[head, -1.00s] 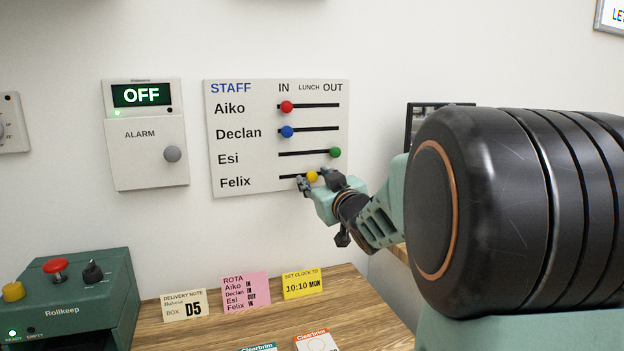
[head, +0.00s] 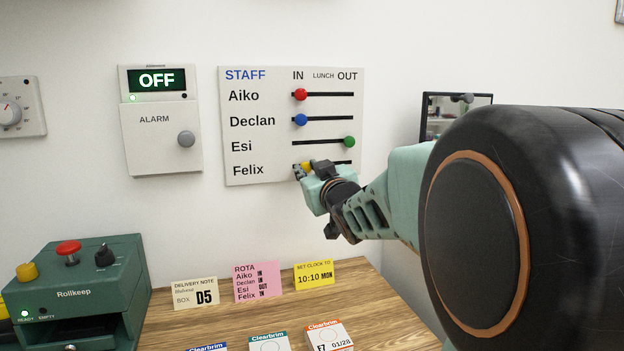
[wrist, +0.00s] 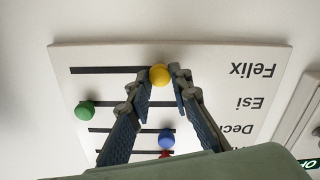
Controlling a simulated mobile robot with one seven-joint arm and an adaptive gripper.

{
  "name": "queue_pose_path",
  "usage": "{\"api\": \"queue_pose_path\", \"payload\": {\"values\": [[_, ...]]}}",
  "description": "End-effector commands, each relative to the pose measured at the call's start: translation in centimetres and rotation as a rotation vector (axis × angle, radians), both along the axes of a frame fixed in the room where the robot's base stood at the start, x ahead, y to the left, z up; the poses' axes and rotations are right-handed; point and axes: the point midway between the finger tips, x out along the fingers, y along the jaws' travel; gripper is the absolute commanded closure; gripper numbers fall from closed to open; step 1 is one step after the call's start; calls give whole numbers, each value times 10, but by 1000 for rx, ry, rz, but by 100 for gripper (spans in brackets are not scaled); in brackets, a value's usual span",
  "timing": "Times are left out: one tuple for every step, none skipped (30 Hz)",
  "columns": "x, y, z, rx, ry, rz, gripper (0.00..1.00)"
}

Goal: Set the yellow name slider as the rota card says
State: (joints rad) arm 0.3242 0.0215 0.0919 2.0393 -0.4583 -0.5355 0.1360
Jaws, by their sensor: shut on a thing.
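The yellow name slider (head: 306,166) is in the Felix row, the lowest of the staff board (head: 240,184). It sits at the IN end of its slot, by the name. My gripper (head: 308,169) is shut on it and partly hides it in the head view. The wrist view shows the board upside down, with the yellow slider (wrist: 160,75) between the fingertips of my gripper (wrist: 163,73). The pink rota card (head: 257,283) stands on the wooden surface and reads Aiko IN, Declan IN, Esi OUT, Felix IN.
The red (head: 300,94) and blue (head: 301,119) sliders are at IN; the green slider (head: 349,142) is at OUT. An alarm box (head: 160,150) showing OFF hangs left of the board. A delivery note (head: 194,293) and clock card (head: 316,274) flank the rota card.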

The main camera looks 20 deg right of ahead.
Motion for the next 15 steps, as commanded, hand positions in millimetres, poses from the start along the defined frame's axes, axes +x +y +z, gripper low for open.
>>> {"api": "queue_pose_path", "payload": {"values": [[0, 7, -2, 0, -5, 3, 100], [0, 10, -1, -1, -5, 4, 100], [0, 13, -1, 0, -5, 4, 100], [0, 14, 0, 0, -4, 4, 100], [0, 15, 0, 0, -3, 4, 100], [0, 16, 0, 1, -2, 4, 100], [0, 16, 1, 1, -2, 4, 100], [0, 17, 1, 1, -1, 3, 100], [0, 17, 1, 1, -1, 4, 100], [0, 17, 1, 1, -1, 4, 100], [0, 17, 1, 0, -1, 4, 100], [0, 17, 1, 0, -1, 5, 100], [0, 17, 1, 0, -1, 5, 100], [0, 18, 1, 0, -1, 5, 100], [0, 18, 1, 0, -1, 7, 79]]}}
